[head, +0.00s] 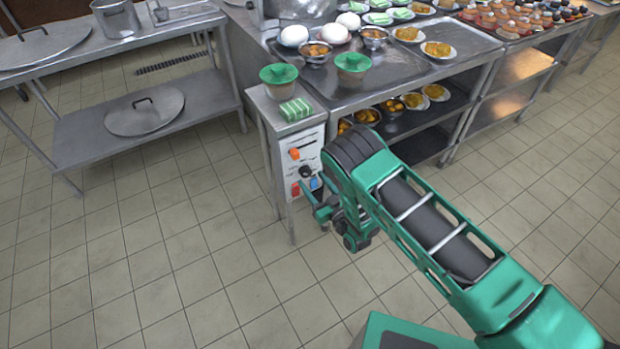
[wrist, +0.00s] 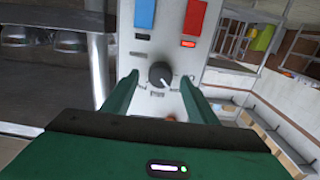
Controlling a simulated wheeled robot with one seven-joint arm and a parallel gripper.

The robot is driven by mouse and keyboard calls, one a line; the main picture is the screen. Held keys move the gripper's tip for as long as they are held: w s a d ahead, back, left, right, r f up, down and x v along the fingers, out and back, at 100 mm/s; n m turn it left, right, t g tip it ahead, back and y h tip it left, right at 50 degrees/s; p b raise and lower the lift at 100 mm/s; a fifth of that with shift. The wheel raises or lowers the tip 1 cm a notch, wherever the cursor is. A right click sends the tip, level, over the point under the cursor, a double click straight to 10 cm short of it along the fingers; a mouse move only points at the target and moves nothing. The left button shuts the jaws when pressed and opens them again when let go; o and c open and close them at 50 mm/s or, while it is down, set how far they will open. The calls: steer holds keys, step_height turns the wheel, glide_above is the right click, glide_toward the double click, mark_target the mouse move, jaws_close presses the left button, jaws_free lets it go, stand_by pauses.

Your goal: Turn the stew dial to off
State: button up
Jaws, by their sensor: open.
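A pale control panel (head: 309,160) on the front of a small metal stand carries an orange dial (head: 294,153), a black dial (head: 305,171), a red switch (head: 296,189) and a blue switch (head: 315,184). The labels are too small to read, so I cannot tell which dial is the stew dial. My gripper (head: 322,200) is open in front of the panel. In the wrist view, the black dial (wrist: 160,75) lies between my two open fingers, with a gap on each side. Its white pointer mark points to the lower right. The orange dial is mostly hidden behind my gripper there.
Green-topped bowls (head: 279,74) and a green-striped block (head: 295,109) are on and beside the stand. A metal counter (head: 440,70) with eggs and food bowls adjoins it. A steel table (head: 60,55) stands at left. The tiled floor between is clear.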

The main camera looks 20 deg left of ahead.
mark_target(306, 172)
steer(key=shift+x, duration=1.35)
steer(key=shift+c, duration=0.3)
